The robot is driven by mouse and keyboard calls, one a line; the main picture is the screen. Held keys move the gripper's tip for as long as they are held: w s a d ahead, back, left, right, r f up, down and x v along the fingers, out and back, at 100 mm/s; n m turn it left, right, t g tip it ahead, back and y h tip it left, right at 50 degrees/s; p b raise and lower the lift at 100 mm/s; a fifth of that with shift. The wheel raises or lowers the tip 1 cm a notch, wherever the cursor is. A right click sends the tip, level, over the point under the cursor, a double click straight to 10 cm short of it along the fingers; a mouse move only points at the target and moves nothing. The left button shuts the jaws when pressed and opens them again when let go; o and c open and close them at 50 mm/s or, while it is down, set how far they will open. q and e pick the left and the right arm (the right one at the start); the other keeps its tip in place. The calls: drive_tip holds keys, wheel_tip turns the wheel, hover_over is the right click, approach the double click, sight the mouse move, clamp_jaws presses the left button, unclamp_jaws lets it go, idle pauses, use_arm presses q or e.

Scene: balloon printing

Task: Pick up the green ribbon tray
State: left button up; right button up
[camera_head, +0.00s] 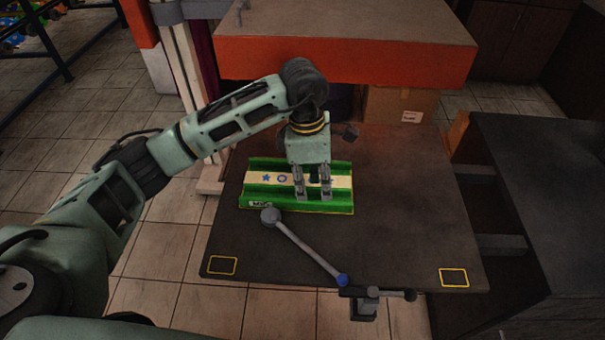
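The green ribbon tray (257,191) lies on the dark table (410,215), toward its back left. It is a green channel with a pale strip down its middle that carries blue marks. My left gripper (313,196) is above the right half of the tray, pointing down. Its two fingers are spread apart, with the tips at or just over the tray. A small dark part of the tray shows between the fingers. I cannot tell whether the fingers touch the tray. My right gripper is not in view.
A grey lever with a ball end (270,215) reaches across the table just in front of the tray, from a mount at the front edge. An orange-sided block (345,62) stands behind. A dark cabinet (545,190) is at the right. The table's right side is clear.

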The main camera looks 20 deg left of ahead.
use_arm(q)
drive_tip(key=shift+w+a+y, duration=0.1)
drive_tip(key=shift+a+y, duration=0.4)
drive_tip(key=shift+a, duration=0.25)
drive_tip(key=shift+a+f, duration=0.2)
drive_tip(key=shift+a, duration=0.05)
wheel_tip(320, 180, down, 7)
drive_tip(key=shift+p, duration=1.2)
drive_tip(key=shift+f, duration=0.1)
drive_tip(key=shift+c, duration=0.2)
clamp_jaws()
